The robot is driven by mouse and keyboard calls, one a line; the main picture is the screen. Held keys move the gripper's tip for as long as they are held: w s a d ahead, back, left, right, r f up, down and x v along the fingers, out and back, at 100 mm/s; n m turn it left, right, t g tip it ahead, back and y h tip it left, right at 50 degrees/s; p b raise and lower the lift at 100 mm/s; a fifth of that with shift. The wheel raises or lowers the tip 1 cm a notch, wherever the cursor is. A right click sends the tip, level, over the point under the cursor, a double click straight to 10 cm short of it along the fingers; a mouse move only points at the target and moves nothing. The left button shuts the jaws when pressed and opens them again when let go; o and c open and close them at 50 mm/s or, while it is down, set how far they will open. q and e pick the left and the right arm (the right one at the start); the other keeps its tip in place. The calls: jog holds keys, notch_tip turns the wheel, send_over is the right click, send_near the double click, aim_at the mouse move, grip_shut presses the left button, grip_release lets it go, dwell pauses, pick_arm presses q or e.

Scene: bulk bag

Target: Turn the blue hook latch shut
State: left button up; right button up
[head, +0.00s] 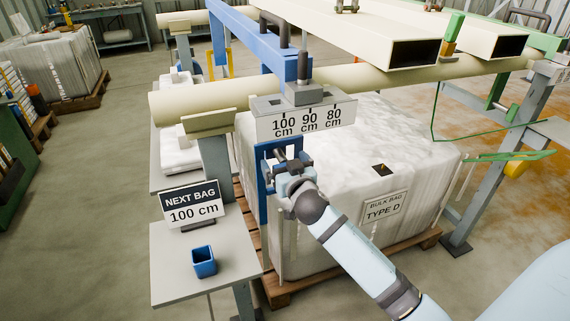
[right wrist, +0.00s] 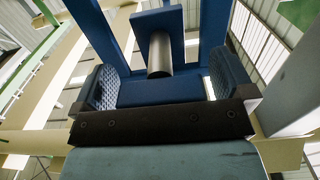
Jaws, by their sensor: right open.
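A blue hook assembly (head: 263,190) hangs below the distance sign, in front of the white bulk bag (head: 400,150). My right gripper (head: 287,160) is at its upper part and covers some of it. In the right wrist view, the open gripper (right wrist: 166,80) has one ridged pad on each side. A blue plate with a grey round pin (right wrist: 159,55) lies between the pads, in front of a blue crosspiece. I see gaps beside the pin and cannot tell any contact. Whether the latch is turned open or shut is not clear. My left gripper is out of view.
A blue beam (head: 250,35) and cream tubes (head: 200,100) pass overhead. The sign (head: 306,120) marked 100, 90 and 80 cm hangs just above the gripper. A side table (head: 180,285) holds a blue cup (head: 204,261) and a "NEXT BAG 100 cm" sign (head: 192,205).

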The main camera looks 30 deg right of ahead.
jog(key=c, duration=0.9)
